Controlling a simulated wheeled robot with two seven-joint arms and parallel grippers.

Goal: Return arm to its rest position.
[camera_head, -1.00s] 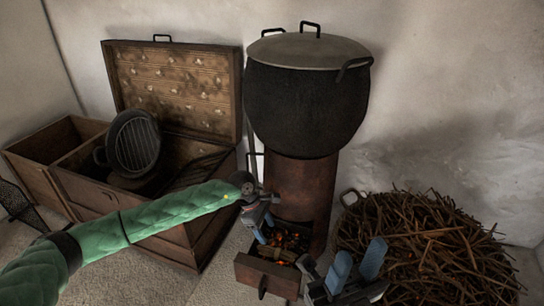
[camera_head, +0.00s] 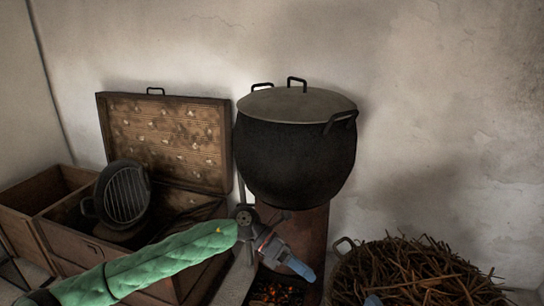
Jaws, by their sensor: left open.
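My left arm (camera_head: 170,262) in its green quilted sleeve reaches in from the left. My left gripper (camera_head: 297,265) is open and empty, its blue fingertips pointing right and down in front of the rusty stove's lower body. It hides part of the stove (camera_head: 307,228). Only a blue tip of my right gripper (camera_head: 373,300) shows at the bottom edge, so its jaws cannot be judged.
A large black lidded pot (camera_head: 295,160) sits on the stove. Embers (camera_head: 270,292) glow below. An open wooden chest (camera_head: 165,140) with a grill pan (camera_head: 125,195) stands left. A twig basket (camera_head: 415,275) stands right.

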